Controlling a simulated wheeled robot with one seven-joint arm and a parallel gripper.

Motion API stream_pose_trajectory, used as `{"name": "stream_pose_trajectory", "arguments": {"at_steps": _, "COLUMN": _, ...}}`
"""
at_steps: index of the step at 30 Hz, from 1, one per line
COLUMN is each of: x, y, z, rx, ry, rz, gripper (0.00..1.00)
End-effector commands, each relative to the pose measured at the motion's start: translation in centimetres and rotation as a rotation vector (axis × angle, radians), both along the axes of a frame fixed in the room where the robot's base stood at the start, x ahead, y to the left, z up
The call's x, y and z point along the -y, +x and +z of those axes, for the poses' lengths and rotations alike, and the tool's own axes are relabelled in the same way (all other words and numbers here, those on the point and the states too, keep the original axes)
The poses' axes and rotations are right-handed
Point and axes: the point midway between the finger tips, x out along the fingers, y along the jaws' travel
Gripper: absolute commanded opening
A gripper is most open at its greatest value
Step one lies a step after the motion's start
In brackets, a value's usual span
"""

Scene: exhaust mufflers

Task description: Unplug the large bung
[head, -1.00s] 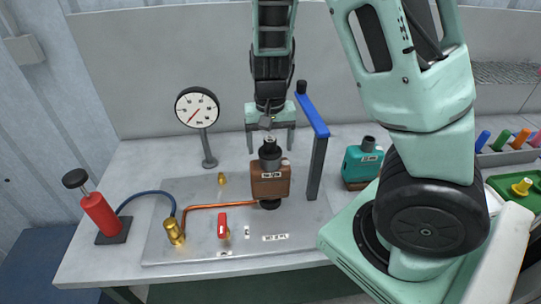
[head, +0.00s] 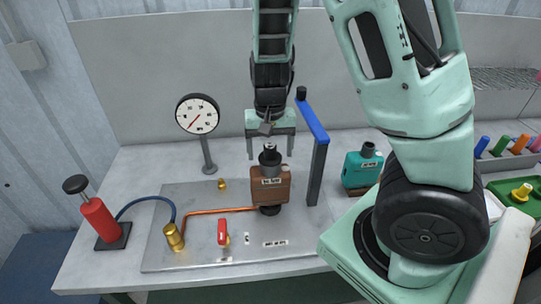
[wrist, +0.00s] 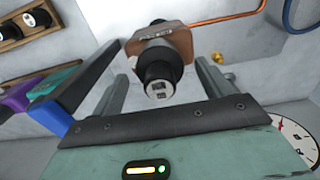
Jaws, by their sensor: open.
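A brown muffler block (head: 270,188) with a white label stands on the metal plate. A black bung (head: 269,158) stands upright in its top. In the wrist view the bung (wrist: 160,72) points toward the camera, and the brown block (wrist: 172,40) is behind it. My gripper (head: 270,154) hangs pointing down around the bung's height. Its two fingers are open and apart, one on each side of the bung in the picture. In the wrist view the gripper (wrist: 160,90) shows clear space between each finger and the bung. The exact depth between fingers and bung is hard to tell.
A blue-topped post (head: 316,150) stands close right of the gripper. A dial gauge (head: 198,115) is at the left. A red pump (head: 99,218), a red-handled valve (head: 223,232) and copper pipe (head: 215,210) are lower left. A teal block (head: 361,168) is right of the post.

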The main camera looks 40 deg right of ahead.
Motion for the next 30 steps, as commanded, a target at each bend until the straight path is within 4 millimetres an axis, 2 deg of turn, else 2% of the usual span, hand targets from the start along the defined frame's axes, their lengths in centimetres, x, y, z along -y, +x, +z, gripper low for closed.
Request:
{"name": "stream_pose_trajectory", "arguments": {"at_steps": 10, "x": 0.0, "y": 0.0, "z": 0.0, "rx": 0.000, "ry": 0.000, "rz": 0.000, "gripper": 0.78}}
{"name": "stream_pose_trajectory", "arguments": {"at_steps": 11, "x": 0.0, "y": 0.0, "z": 0.0, "rx": 0.000, "ry": 0.000, "rz": 0.000, "gripper": 0.73}}
{"name": "stream_pose_trajectory", "arguments": {"at_steps": 15, "x": 0.0, "y": 0.0, "z": 0.0, "rx": 0.000, "ry": 0.000, "rz": 0.000, "gripper": 0.34}}
{"name": "stream_pose_trajectory", "arguments": {"at_steps": 17, "x": 0.0, "y": 0.0, "z": 0.0, "rx": 0.000, "ry": 0.000, "rz": 0.000, "gripper": 0.19}}
{"name": "stream_pose_trajectory", "arguments": {"at_steps": 30, "x": 0.0, "y": 0.0, "z": 1.2, "rx": 0.001, "ry": 0.000, "rz": -0.001, "gripper": 0.19}}
